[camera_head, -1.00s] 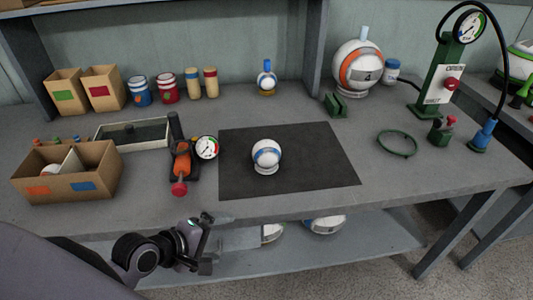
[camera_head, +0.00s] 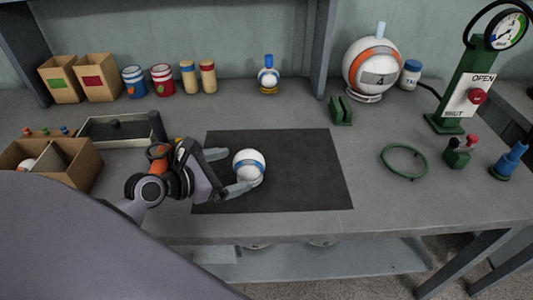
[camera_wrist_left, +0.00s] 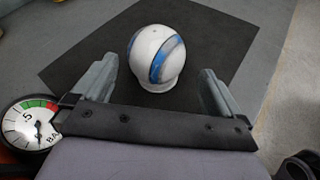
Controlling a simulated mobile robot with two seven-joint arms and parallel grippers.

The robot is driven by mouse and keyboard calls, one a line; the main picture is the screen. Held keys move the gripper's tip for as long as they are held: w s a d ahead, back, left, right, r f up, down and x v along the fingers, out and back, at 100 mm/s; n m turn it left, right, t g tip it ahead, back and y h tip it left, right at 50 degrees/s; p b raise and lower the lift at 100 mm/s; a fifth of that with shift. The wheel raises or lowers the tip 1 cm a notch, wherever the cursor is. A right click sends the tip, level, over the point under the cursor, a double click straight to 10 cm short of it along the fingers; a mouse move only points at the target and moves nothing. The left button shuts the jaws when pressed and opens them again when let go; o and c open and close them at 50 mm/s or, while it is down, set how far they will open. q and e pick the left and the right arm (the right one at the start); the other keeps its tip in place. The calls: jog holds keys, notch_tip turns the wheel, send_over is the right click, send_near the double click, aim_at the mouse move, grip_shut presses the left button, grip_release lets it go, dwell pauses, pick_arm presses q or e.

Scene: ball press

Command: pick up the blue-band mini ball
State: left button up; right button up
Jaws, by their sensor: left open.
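The blue-band mini ball (camera_head: 248,164) is white with a blue stripe and rests on a small white base on the dark mat (camera_head: 305,170). It also shows in the left wrist view (camera_wrist_left: 157,55), just ahead of the fingers and centred between them. My left gripper (camera_head: 243,168) is open, with one finger on the far side of the ball and one on the near side. I cannot tell whether either finger touches it. My right gripper is not in view.
A pressure gauge (camera_wrist_left: 30,124) sits close to my left gripper. A cardboard box (camera_head: 80,165) and a shallow tray (camera_head: 115,130) stand at left. A green ring (camera_head: 404,161) and a green press (camera_head: 462,95) are at right. The mat's right half is clear.

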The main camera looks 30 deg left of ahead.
aim_at(253, 162)
pick_arm(q)
jog(key=shift+w+d+f, duration=0.1)
jog(key=shift+w+d, duration=0.15)
jog(key=shift+w, duration=0.6)
jog(key=shift+b+x, duration=0.3)
jog(key=shift+x, duration=2.7)
jog(key=shift+a, duration=0.15)
jog(key=c, duration=0.8)
